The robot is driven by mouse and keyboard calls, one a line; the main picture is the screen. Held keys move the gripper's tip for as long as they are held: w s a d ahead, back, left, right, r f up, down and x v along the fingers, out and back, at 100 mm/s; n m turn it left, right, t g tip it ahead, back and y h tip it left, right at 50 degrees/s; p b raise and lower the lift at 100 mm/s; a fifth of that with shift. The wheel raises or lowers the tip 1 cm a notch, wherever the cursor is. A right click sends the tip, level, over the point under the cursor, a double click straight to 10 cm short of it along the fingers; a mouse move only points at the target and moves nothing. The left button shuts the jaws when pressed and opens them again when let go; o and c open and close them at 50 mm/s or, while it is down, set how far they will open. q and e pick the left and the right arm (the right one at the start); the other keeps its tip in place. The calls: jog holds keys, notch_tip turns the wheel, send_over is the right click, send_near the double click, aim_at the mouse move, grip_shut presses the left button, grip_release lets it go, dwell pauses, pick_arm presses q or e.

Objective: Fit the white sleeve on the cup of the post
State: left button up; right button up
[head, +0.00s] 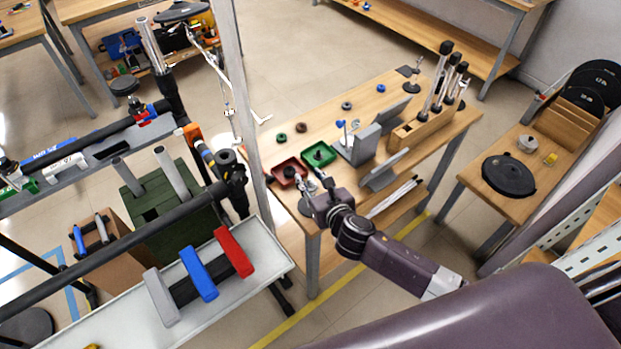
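My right gripper (307,178) reaches in from the lower right over the near end of a wooden workbench (385,123). Its two dark fingers look spread apart, beside a red tray (289,172) and a green tray (320,155); I see nothing between them. A tall grey post (229,75) rises left of the bench. I cannot make out a cup on it for certain. A white roll with lettering (66,166) lies on the rack at far left, far from the gripper; I cannot tell whether it is the white sleeve. My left gripper is not visible.
Small rings (301,127), grey brackets (384,170) and a wooden block holding upright rods (421,128) stand on the bench. A pale tray (120,322) with grey, blue and red pads is at lower left. A side table (470,182) bears a black disc (509,175).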

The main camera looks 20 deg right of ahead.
jog(key=v, duration=1.2)
dwell(0.5)
